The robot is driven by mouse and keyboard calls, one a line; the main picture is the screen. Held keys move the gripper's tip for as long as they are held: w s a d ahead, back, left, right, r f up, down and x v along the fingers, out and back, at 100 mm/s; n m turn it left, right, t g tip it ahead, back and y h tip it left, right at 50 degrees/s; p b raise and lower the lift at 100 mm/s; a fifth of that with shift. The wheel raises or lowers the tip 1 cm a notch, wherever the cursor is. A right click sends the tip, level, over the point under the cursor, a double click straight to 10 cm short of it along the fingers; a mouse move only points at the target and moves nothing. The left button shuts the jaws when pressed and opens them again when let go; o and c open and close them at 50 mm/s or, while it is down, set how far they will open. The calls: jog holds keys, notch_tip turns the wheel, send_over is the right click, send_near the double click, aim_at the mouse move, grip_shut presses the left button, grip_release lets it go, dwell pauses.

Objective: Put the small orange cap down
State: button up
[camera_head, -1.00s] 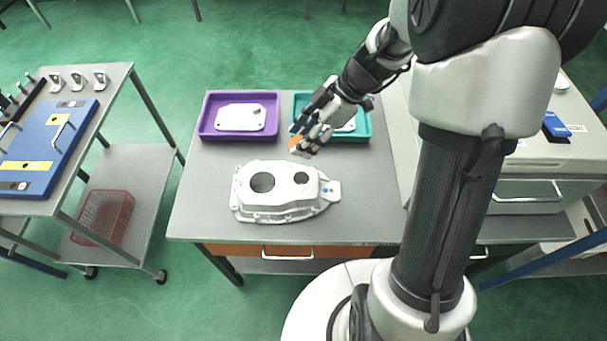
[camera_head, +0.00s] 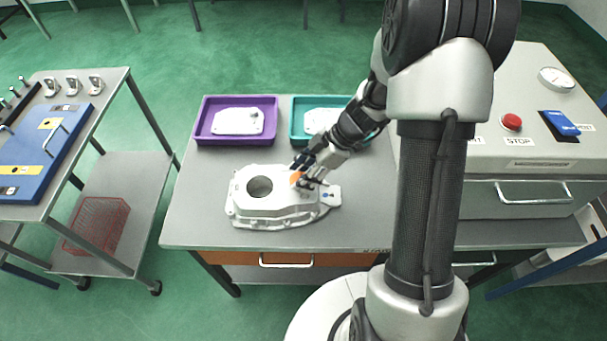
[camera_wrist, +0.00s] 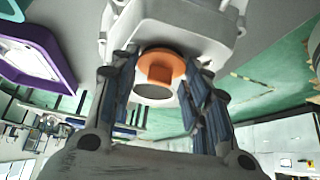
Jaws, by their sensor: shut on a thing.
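The small orange cap (camera_head: 296,178) is held in my gripper (camera_head: 303,174), over the right part of the large silver casting (camera_head: 270,211). The casting (camera_wrist: 185,22) shows pale behind the cap. I cannot tell whether the cap touches the casting. The casting's large round hole is open to the left. Its smaller right hole is hidden by my gripper.
A purple tray (camera_head: 203,139) and a teal tray (camera_head: 296,138), each with a flat pale plate, stand behind the casting on the grey table (camera_head: 200,222). A control box with a red stop button (camera_head: 511,122) is at the right. A trolley with a blue board (camera_head: 45,150) is at the left.

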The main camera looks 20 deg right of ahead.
jog(key=shift+s+f+b, duration=0.2)
jog(key=shift+f+b, duration=0.3)
jog(key=shift+b, duration=0.05)
jog(key=shift+s+f+b, duration=0.15)
jog(key=shift+f+b, duration=0.1)
jog(key=shift+b, duration=0.15)
jog(key=shift+c, duration=0.2)
jog(key=shift+f+b, duration=0.15)
jog(key=shift+b, duration=0.15)
jog(key=shift+c, duration=0.2)
jog(key=shift+o, duration=0.3)
jog(key=o, duration=0.5)
jog(key=shift+o, duration=1.1)
jog(key=shift+w+a+f, duration=0.1)
jog(key=shift+w, duration=0.1)
jog(key=shift+r, duration=0.25)
